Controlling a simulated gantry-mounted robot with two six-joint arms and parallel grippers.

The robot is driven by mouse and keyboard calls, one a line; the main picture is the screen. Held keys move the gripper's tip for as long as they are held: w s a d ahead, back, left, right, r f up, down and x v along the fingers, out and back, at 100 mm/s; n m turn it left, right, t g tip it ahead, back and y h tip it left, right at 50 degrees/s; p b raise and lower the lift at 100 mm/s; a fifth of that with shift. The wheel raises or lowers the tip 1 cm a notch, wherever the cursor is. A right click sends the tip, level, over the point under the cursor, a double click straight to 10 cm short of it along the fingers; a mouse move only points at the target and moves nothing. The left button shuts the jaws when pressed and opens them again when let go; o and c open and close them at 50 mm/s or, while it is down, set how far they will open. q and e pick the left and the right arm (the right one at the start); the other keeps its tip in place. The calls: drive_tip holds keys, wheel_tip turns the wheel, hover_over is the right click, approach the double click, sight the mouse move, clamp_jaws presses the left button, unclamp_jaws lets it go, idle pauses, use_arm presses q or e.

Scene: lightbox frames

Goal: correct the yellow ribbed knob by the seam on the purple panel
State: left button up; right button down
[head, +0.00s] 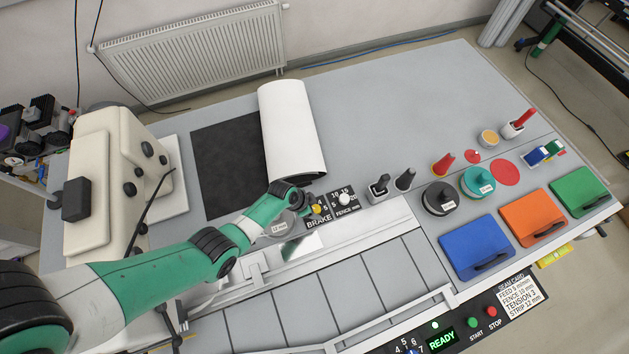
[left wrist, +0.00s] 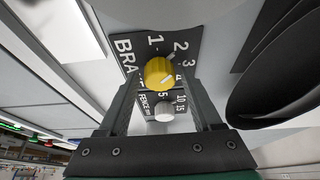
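The yellow knob (left wrist: 159,72) sits on a dark panel marked BRAKE (left wrist: 128,50), with white numbers around it. The panel looks black, not purple. In the head view the knob (head: 316,209) is partly hidden by my left gripper (head: 304,206), which is right at it. In the left wrist view the fingers of my left gripper (left wrist: 160,82) stand on both sides of the knob, with narrow gaps, so it looks open around it. My right gripper is not in view.
A white FENCE knob (head: 345,199) is close beside the yellow one; it also shows in the left wrist view (left wrist: 164,112). A white roll (head: 290,125) lies behind. A seam card (head: 521,290) reads TENSION 3. Black switches (head: 380,185) stand to the right.

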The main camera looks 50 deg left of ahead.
use_arm(q)
clamp_jaws()
drive_tip(key=shift+n, duration=0.3)
drive_tip(key=n+y, duration=0.1)
drive_tip(key=n, duration=0.2)
drive_tip(key=shift+d+p, duration=0.15)
drive_tip(key=shift+p, duration=0.15)
drive_tip(key=shift+d+n+y+b, duration=0.1)
drive_tip(key=shift+n+y+b, duration=0.15)
drive_tip(key=shift+n+y, duration=0.75)
drive_tip(key=shift+n+y+b, duration=0.2)
drive_tip(key=shift+n, duration=1.5)
drive_tip(key=shift+o, duration=1.3)
unclamp_jaws()
